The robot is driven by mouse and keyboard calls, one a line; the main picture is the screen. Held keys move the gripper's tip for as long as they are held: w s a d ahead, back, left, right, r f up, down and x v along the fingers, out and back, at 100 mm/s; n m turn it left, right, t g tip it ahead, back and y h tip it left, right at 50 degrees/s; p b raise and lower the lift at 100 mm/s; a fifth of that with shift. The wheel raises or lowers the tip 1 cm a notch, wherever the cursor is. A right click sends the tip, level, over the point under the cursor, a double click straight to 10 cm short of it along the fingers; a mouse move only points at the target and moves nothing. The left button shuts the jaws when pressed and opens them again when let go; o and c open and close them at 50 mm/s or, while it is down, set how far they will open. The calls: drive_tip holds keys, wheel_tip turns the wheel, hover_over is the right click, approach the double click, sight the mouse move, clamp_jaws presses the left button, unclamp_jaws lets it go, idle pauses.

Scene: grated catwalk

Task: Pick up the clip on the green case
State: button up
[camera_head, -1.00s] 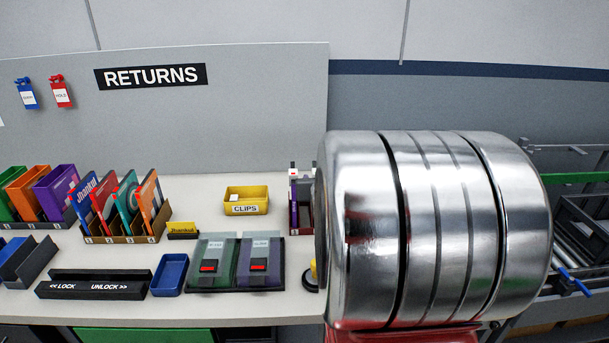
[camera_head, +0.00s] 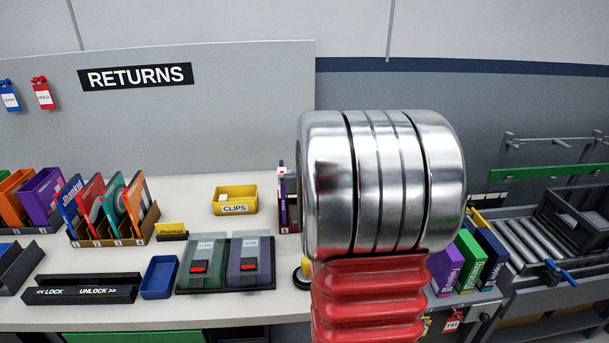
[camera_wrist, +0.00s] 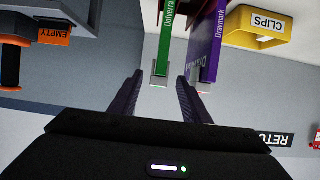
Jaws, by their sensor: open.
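The green case (camera_head: 205,262) lies flat on the bench in the head view, left of a purple case in the same dark tray. Its clip (camera_head: 199,267) is a small dark piece with a red patch on the case's near half. My gripper (camera_wrist: 158,88) shows in the wrist view with two dark fingers apart and nothing clearly held between them. It is hidden in the head view behind my arm.
The purple case (camera_head: 250,252) carries a similar clip. A yellow CLIPS bin (camera_head: 236,209) stands behind, and a blue tray (camera_head: 160,278) is at left. In the wrist view, a green spine (camera_wrist: 166,45) and a purple spine (camera_wrist: 207,48) are close beyond my fingertips.

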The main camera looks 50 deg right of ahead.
drive_tip(key=shift+x, duration=2.2)
drive_tip(key=shift+r, duration=0.1)
drive_tip(key=shift+c, duration=0.5)
clamp_jaws()
drive_tip(key=shift+r, duration=0.1)
wheel_tip(320, 180, up, 10)
drive_tip(key=shift+f, duration=0.1)
